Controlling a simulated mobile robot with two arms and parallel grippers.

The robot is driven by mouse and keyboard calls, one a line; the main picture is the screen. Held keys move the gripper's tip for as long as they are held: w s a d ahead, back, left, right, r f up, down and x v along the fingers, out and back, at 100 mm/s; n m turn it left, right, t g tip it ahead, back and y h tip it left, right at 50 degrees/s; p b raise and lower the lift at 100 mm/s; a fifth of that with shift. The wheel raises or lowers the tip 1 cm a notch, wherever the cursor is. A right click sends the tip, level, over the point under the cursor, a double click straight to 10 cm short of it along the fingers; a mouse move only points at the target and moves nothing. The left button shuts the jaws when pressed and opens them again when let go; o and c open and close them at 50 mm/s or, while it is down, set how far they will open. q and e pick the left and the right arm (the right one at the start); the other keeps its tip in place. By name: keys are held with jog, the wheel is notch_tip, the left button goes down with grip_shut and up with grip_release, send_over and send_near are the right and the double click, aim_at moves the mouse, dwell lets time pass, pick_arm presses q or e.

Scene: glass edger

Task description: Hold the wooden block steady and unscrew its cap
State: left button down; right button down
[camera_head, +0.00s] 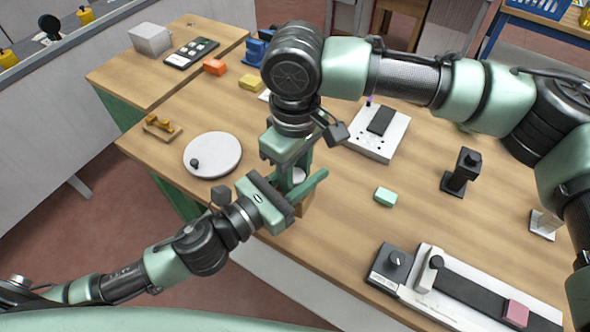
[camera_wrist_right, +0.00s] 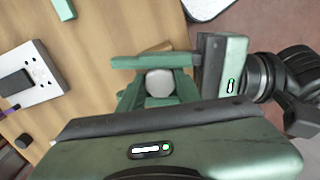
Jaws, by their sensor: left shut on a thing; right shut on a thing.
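The wooden block (camera_head: 303,208) is upright near the front edge of the wooden table, mostly hidden by the grippers. Its pale grey round cap (camera_head: 298,174) is on top; it also shows in the right wrist view (camera_wrist_right: 160,82). My left gripper (camera_head: 306,184) comes in from the left, level, and is shut on the block. My right gripper (camera_head: 292,168) points down from above and is shut on the cap; its fingers stand either side of the cap in the right wrist view (camera_wrist_right: 159,92). The two grippers are very close together.
A white round plate (camera_head: 212,155) lies to the left. A white box with a dark top (camera_head: 378,132) stands behind right. A mint block (camera_head: 386,197), a black stand (camera_head: 461,172) and a long slider device (camera_head: 470,292) are on the right. The table between them is bare.

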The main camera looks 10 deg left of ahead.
jog(key=shift+n, duration=0.3)
jog(key=c, duration=1)
grip_release()
jog(key=shift+r, duration=0.1)
